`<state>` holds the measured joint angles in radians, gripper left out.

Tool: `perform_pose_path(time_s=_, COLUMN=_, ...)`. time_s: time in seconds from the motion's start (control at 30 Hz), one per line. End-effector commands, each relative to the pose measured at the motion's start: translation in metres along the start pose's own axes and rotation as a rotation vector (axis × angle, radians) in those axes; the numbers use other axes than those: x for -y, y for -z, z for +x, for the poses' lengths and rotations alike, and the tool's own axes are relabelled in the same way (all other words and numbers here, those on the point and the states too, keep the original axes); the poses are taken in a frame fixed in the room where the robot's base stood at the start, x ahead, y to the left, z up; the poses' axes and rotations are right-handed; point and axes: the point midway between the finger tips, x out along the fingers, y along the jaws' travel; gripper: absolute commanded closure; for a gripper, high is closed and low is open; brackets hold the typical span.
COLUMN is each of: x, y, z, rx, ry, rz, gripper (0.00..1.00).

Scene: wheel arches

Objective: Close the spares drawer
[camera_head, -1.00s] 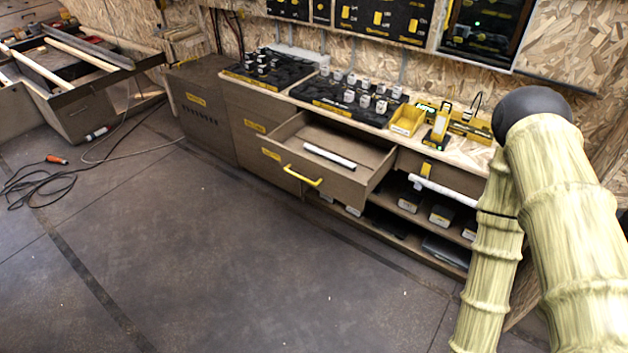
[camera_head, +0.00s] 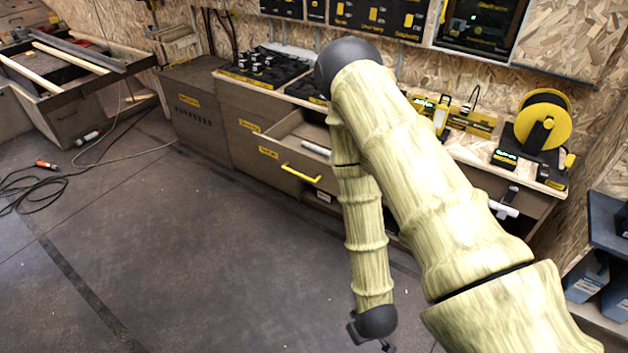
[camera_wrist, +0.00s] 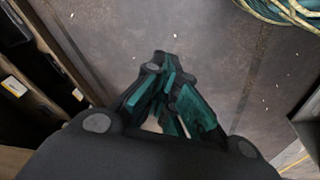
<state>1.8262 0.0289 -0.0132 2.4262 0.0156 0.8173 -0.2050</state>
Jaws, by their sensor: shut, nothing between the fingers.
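An open wooden drawer (camera_head: 270,158) stands pulled out of the workbench, with a yellow bar handle (camera_head: 300,173) and a yellow label on its front. The label is too small to read. A white cylinder (camera_head: 315,148) lies inside the drawer. My arm hides the drawer's right part. My gripper (camera_head: 372,342) hangs low over the floor, in front of and to the right of the drawer, apart from it. In the wrist view my gripper (camera_wrist: 172,82) is shut and empty above the grey floor.
The bench top holds black trays (camera_head: 262,66), a yellow tape reel (camera_head: 543,120) and small yellow items. Open shelves lie at the left edge of the wrist view. A blue-grey rack (camera_head: 608,225) stands at the right. Cables (camera_head: 40,185) lie far left; the floor before the drawer is clear.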

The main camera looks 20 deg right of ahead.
Motion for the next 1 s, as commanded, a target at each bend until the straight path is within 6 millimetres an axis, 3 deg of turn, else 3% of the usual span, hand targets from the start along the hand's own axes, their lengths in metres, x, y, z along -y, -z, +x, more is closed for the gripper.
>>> perform_pose_path(time_s=0.03, x=-0.006, y=0.021, z=0.021, rx=-0.063, ry=-0.021, rz=-0.055, gripper=1.0)
perform_pose_path(time_s=0.13, x=-0.017, y=0.065, z=0.034, rx=-0.18, ry=-0.072, rz=-0.177, gripper=1.0)
perform_pose_path(time_s=0.3, x=-0.036, y=0.136, z=0.044, rx=-0.365, ry=-0.191, rz=-0.374, gripper=1.0)
perform_pose_path(time_s=0.47, x=-0.052, y=0.2, z=0.042, rx=-0.519, ry=-0.337, rz=-0.554, gripper=1.0)
perform_pose_path(time_s=0.8, x=-0.082, y=0.313, z=0.002, rx=-0.769, ry=-0.754, rz=-0.886, gripper=1.0)
perform_pose_path(time_s=1.0, x=-0.092, y=0.354, z=-0.033, rx=-0.839, ry=-1.001, rz=-1.012, gripper=1.0)
